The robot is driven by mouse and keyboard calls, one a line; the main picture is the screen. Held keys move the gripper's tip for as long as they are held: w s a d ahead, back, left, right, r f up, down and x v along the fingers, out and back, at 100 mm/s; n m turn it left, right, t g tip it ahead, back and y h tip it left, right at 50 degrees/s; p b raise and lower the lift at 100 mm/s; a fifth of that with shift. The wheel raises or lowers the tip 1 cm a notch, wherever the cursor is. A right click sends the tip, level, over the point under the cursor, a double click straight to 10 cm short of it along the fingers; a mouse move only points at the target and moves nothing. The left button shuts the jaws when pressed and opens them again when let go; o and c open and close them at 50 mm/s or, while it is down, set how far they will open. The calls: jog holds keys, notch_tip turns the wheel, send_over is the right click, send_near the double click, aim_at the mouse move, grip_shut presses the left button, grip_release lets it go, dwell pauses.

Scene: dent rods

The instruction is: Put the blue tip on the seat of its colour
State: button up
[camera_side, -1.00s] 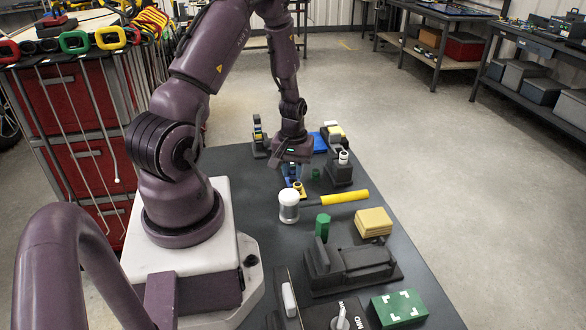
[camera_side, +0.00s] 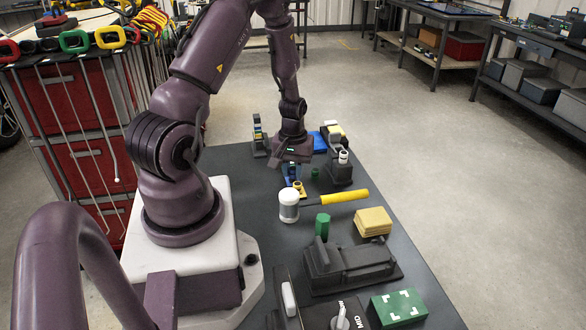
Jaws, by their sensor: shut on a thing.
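My gripper (camera_side: 292,173) points down over the far part of the dark table. It is shut on the blue tip (camera_side: 292,169), a small blue piece mostly hidden by the fingers. Just below it are a small blue piece (camera_side: 290,181), which looks like the blue seat, and a yellow piece (camera_side: 300,188) beside it. At this size I cannot tell whether the blue tip touches the seat or is just above it.
A small green cylinder (camera_side: 315,173) stands right of my gripper. A mallet with a yellow handle (camera_side: 335,197) lies nearer the camera. A dark block with a white-topped piece (camera_side: 341,172) stands to the right, and a rack (camera_side: 259,138) behind left.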

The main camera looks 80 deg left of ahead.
jog(key=shift+f, duration=0.6)
dwell(0.3)
jog(key=o, duration=1.1)
jog(key=shift+r, duration=0.15)
jog(key=shift+r, duration=3.4)
jog(key=shift+s+d, duration=0.1)
